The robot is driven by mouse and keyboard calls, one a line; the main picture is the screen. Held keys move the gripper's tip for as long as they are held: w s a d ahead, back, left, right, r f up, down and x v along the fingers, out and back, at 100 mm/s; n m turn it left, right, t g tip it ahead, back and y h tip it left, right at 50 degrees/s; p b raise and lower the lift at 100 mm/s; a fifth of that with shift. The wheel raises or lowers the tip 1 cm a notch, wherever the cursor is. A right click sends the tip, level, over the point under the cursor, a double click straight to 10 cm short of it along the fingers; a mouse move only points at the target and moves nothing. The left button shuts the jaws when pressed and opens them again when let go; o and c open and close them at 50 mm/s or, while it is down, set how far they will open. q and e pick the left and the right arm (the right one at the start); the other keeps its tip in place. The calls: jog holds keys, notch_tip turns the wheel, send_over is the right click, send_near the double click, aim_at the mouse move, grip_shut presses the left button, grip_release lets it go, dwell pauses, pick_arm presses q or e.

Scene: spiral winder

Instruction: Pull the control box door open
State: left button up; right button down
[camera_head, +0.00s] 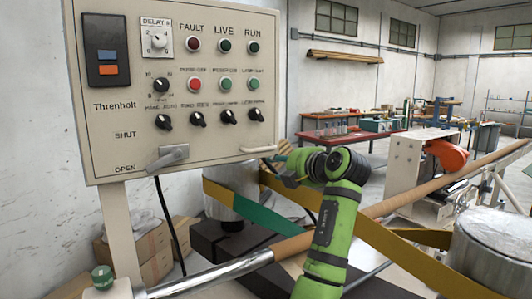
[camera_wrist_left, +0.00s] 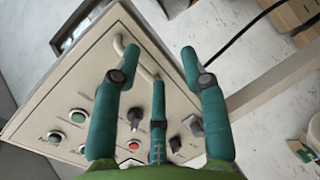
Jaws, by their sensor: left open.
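The control box door (camera_head: 180,75) is a beige panel at the left of the head view, and it looks closed. Its pale bar handle (camera_head: 258,149) is at the lower right edge. A grey lever (camera_head: 168,157) sits by the OPEN label. My left gripper (camera_head: 284,166) is just right of the handle, its fingers partly hidden by its own wrist. In the left wrist view, its teal fingers (camera_wrist_left: 160,60) are spread. The handle (camera_wrist_left: 148,72) shows between and beyond them, and I cannot tell if they touch it. The lever (camera_wrist_left: 193,125) shows there too. My right gripper is out of view.
A brown tube (camera_head: 420,190) runs diagonally across the right, and a yellow-green belt (camera_head: 250,215) passes behind my arm. Cardboard boxes (camera_head: 155,255) stand below the control box. A red workbench (camera_head: 335,137) is far behind. Some free space lies below the box's bottom edge.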

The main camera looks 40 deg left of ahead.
aim_at(265, 148)
pick_arm(q)
jog(key=a+r+p, duration=0.1)
jog(key=a, duration=0.1)
jog(key=w+a+r+n+p, duration=0.1)
jog(key=a, duration=0.1)
jog(key=a+r+n+p, duration=0.1)
jog(key=a, duration=0.2)
jog(key=shift+w+r+g+y, duration=0.2)
jog(key=shift+w+g+y, duration=0.1)
jog(key=shift+g, duration=0.1)
jog(key=shift+a+f, duration=0.15)
jog(key=shift+a, duration=0.2)
jog(key=shift+d, duration=0.1)
grip_shut()
